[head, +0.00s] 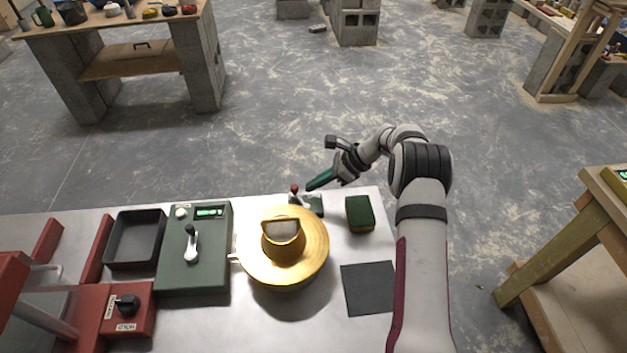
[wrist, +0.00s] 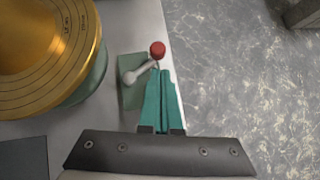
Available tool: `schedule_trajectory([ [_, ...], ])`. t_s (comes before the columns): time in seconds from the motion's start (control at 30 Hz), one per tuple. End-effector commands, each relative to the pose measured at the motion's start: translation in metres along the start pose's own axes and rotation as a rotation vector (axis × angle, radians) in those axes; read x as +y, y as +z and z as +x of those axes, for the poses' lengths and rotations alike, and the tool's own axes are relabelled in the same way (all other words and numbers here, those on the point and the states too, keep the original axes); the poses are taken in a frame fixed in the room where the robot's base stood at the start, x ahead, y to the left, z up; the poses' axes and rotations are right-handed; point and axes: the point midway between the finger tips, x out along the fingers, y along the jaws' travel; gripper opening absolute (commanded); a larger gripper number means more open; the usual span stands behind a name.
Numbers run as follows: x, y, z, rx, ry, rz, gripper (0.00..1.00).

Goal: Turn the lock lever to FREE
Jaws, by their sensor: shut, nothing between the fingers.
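The lock lever (wrist: 140,72) is a pale metal arm with a red ball knob (wrist: 157,50), mounted on a small green base plate (wrist: 130,93). The red knob also shows in the head view (head: 295,188), behind the brass dial at the table's back edge. My gripper (wrist: 163,75) has teal fingers, shut together and empty. Its fingertips are right beside the lever, just below the knob in the wrist view; I cannot tell whether they touch it. In the head view my gripper (head: 311,186) reaches in from the right. No FREE label is readable.
A large brass dial (head: 310,251) stands left of the lever. A green and yellow sponge (head: 360,213) and a dark square mat (head: 369,288) lie to the right. A green control box (head: 178,273) with a lever and a black tray (head: 135,240) are on the left.

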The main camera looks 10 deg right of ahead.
Motion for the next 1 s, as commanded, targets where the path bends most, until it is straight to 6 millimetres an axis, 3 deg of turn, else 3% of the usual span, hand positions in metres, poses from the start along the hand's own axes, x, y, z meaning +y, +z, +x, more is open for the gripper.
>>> schedule_trajectory([
  [0.43,-0.007,-0.009,-0.009,-0.001,-0.002,0.001,0.00],
  [0.57,-0.021,-0.028,-0.028,0.000,-0.004,0.002,0.00],
  [0.8,-0.040,-0.021,-0.084,0.000,-0.004,-0.002,0.00],
  [1.0,-0.050,-0.019,-0.113,-0.001,-0.002,-0.001,0.00],
])
